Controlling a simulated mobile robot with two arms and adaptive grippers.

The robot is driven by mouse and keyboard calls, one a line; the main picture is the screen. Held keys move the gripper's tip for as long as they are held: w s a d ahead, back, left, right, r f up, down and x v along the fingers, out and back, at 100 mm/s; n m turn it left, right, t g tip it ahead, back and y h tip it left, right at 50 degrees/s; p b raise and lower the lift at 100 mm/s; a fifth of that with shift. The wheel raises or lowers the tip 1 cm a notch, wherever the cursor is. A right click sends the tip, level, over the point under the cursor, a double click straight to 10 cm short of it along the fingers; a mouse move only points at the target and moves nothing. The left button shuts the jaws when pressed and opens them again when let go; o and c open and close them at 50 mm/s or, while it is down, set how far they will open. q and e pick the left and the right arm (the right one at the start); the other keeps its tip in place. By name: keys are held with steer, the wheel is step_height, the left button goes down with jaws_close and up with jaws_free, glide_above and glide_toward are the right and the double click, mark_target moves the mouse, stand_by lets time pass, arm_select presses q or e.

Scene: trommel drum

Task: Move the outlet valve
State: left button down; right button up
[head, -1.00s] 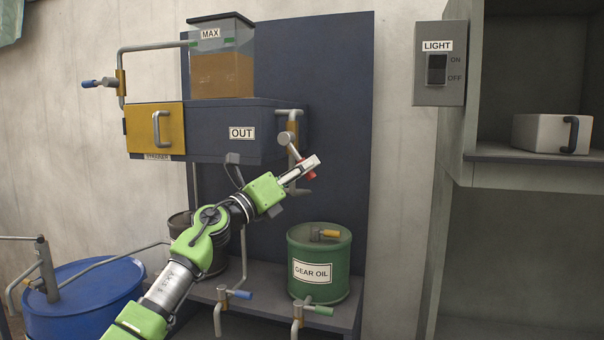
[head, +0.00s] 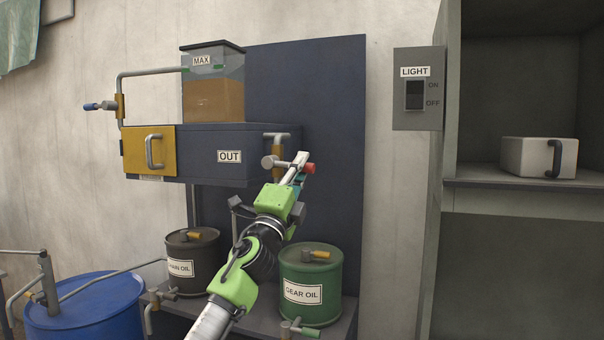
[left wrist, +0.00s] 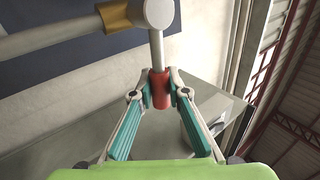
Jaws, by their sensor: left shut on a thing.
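The outlet valve (head: 268,162) sits on the pipe beside the OUT label, at the right end of the blue-grey box. Its lever points right, nearly level, and ends in a red grip (head: 309,168). My left gripper (head: 299,167) comes from below and is shut on the red grip. In the left wrist view the red grip (left wrist: 160,90) stands between both fingertips, with the grey lever (left wrist: 157,50) running up to the round valve hub (left wrist: 159,12). The gripper hides part of the lever in the head view. My right gripper is not in view.
A clear tank (head: 213,98) with brown liquid stands on the box (head: 200,150). A light switch (head: 415,95) and shelf stand right.

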arm_select(q)
steer(key=shift+r+n, duration=0.25)
steer(key=shift+n, duration=0.25)
steer(key=shift+r+n+y, duration=0.15)
steer(key=shift+n+y, duration=0.35)
steer(key=shift+y, duration=0.1)
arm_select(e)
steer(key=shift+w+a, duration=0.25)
arm_select(q)
steer(key=shift+a+r+t, duration=0.1)
steer(key=shift+r+t, duration=0.05)
steer(key=shift+t, duration=0.15)
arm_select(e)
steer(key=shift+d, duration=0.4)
arm_select(q)
steer(key=c, duration=1.9)
jaws_free()
steer(key=shift+f, duration=0.2)
steer(key=v, duration=1.2)
steer(key=shift+r, duration=0.2)
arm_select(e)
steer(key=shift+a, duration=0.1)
